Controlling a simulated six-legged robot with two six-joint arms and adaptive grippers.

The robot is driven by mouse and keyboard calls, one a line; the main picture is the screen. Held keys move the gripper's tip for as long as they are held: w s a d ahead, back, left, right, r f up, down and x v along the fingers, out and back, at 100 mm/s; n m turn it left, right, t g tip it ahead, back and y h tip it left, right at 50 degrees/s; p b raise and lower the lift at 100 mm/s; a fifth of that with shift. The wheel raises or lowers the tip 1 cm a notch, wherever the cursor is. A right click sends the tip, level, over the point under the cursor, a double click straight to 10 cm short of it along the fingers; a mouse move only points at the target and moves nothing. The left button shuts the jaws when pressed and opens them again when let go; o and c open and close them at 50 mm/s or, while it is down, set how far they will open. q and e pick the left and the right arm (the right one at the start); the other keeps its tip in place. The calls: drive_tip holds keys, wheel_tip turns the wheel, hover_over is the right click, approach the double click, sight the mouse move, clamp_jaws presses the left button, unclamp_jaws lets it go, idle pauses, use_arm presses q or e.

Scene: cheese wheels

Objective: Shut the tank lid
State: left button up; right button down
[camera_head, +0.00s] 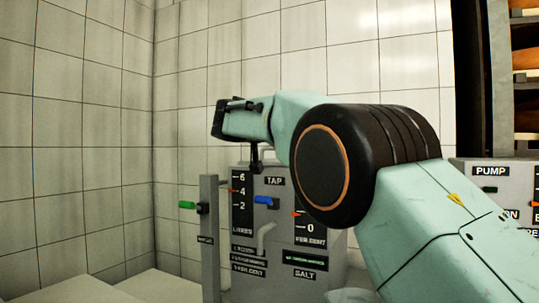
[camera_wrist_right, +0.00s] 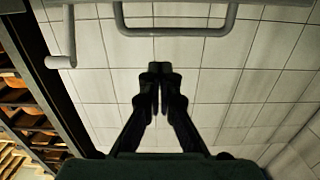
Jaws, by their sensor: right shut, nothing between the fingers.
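A grey tank unit (camera_head: 275,183) with a panel marked TAP, SALT and LITRES stands low in the middle of the head view. My right arm reaches across it from the right and hides much of its top. I cannot make out the tank lid or tell its angle. In the right wrist view my right gripper (camera_wrist_right: 153,80) is shut and empty, its fingertips together. A grey U-shaped bar (camera_wrist_right: 175,31) lies beyond the fingertips, apart from them; I cannot tell whether it belongs to the lid. My left gripper is not in view.
A grey post with a green lever (camera_head: 187,205) stands left of the panel, which has a blue lever (camera_head: 266,202). A PUMP panel (camera_head: 490,171) and a cheese rack (camera_head: 497,75) are at the right. Another grey pipe (camera_wrist_right: 68,40) shows in the wrist view. Tiled walls close the back.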

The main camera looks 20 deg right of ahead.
drive_tip(key=s+a+f+b, duration=0.1)
drive_tip(key=s+a+f, duration=0.2)
drive_tip(key=a, duration=0.1)
drive_tip(key=shift+s+a, duration=0.15)
drive_tip(key=shift+a, duration=0.05)
drive_tip(key=shift+s, duration=0.1)
drive_tip(key=shift+f, duration=0.1)
